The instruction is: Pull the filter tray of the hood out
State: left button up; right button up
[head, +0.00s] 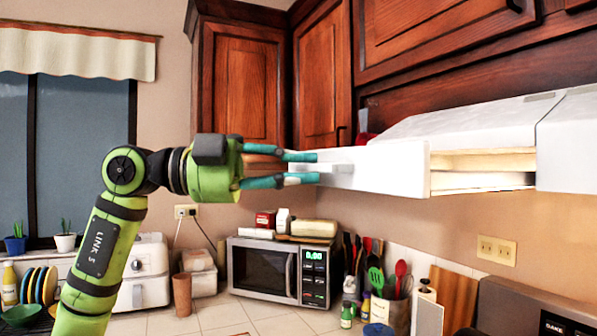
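The white range hood (470,125) hangs under the dark wood cabinets at the right. Its filter tray (385,170) stands out from the hood to the left, and a pale gap shows along its side between front panel and hood body. A small light handle (337,168) is on the tray's front. My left gripper (318,168) comes in from the left with its two teal fingers spread, one above and one below the handle's level. The fingertips are at the handle's near end; I cannot tell whether they touch it. My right gripper is not in view.
Below are a microwave (280,270) with boxes on top, a utensil holder (388,312), a white air fryer (145,272) and a brown cup (182,294). Wood cabinets (245,85) hang behind and above. The space left of the tray front, around my gripper, is free.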

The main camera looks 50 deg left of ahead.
pick_arm(q)
jog(key=shift+o, duration=1.3)
jog(key=shift+d, duration=0.1)
jog(key=v, duration=1.2)
